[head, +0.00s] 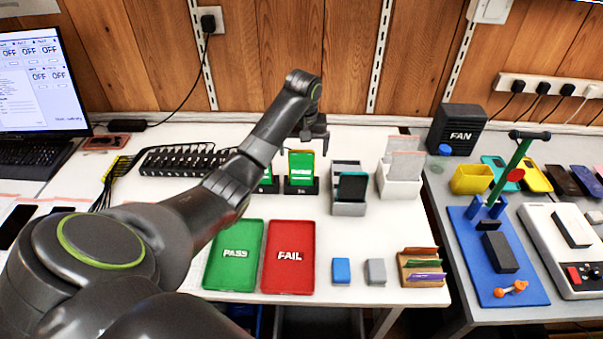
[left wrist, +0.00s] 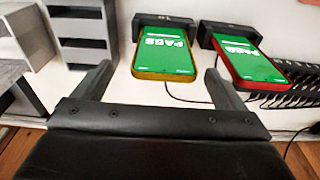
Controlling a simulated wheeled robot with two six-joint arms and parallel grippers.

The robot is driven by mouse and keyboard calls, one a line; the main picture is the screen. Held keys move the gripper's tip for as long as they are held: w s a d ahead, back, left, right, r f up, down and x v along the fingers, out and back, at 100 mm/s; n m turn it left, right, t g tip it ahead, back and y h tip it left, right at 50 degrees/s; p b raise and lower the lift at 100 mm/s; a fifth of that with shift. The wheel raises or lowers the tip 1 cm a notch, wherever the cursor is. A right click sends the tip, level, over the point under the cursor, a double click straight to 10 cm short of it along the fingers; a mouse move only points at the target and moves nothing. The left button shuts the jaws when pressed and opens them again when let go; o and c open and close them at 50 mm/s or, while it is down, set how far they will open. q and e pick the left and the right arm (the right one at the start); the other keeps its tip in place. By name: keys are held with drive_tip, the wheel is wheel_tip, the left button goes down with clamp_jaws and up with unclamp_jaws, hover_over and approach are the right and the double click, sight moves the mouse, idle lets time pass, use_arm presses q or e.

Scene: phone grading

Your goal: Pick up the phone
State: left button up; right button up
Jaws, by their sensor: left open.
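A phone in a yellow case (head: 301,164) stands in a black dock (head: 301,188) on the white table, its green screen lit. In the left wrist view this phone (left wrist: 164,53) reads PASS and lies between and beyond the fingertips. A red-cased phone (left wrist: 248,57) with a green screen is in the dock beside it; in the head view my arm mostly hides it. My left gripper (head: 314,132) is open and empty, just above and behind the yellow-cased phone. Its two fingers show in the left wrist view (left wrist: 160,85), apart from the phone. My right gripper is not in view.
A green PASS tray (head: 233,276) and a red FAIL tray (head: 288,281) lie in front. A grey holder (head: 348,208) with a dark phone and a white holder (head: 400,188) stand right of the docks. A black multi-slot rack (head: 180,162) is to the left.

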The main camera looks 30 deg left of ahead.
sight(301, 160)
use_arm(q)
drive_tip(key=f, duration=0.4)
drive_tip(key=shift+w+a+f, duration=0.1)
drive_tip(key=shift+a+f, duration=0.2)
drive_tip(key=shift+a, duration=0.05)
drive_tip(key=shift+f, duration=0.2)
drive_tip(key=c, duration=1.2)
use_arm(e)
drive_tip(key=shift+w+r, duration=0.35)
